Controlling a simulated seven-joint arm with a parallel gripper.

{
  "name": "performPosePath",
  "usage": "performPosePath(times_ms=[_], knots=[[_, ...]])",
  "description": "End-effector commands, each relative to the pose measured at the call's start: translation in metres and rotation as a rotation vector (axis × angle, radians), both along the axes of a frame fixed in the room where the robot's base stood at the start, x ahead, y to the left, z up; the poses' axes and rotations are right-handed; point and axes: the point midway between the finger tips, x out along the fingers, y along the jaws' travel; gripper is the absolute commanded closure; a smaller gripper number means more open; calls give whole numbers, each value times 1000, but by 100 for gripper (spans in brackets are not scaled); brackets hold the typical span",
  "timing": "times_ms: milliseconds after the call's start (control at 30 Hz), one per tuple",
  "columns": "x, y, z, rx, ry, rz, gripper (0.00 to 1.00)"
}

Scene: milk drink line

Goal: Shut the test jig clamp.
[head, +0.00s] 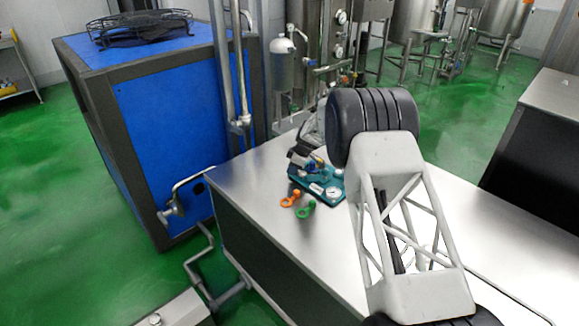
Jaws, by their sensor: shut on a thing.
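The test jig has a teal base (327,191) on the steel bench, with a round white gauge (333,193) at its front right. Its clamp stands at the back left of the base, mostly covered by dark parts of my gripper. My gripper (301,158) is at the clamp, partly hidden behind my own arm. It is shut on the clamp, most likely on its handle. The handle itself is too small and covered to make out, so I cannot tell the clamp's angle.
An orange key-like piece (289,200) and a green one (306,210) lie on the steel bench (258,190) just in front of the jig. The front of the bench top is clear.

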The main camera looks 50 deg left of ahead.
Motion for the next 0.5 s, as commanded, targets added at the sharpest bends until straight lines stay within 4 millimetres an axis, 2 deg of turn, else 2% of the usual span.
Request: performPosePath(times_ms=[500], knots=[[11, -32, 1, -1, 0, 453, 100]])
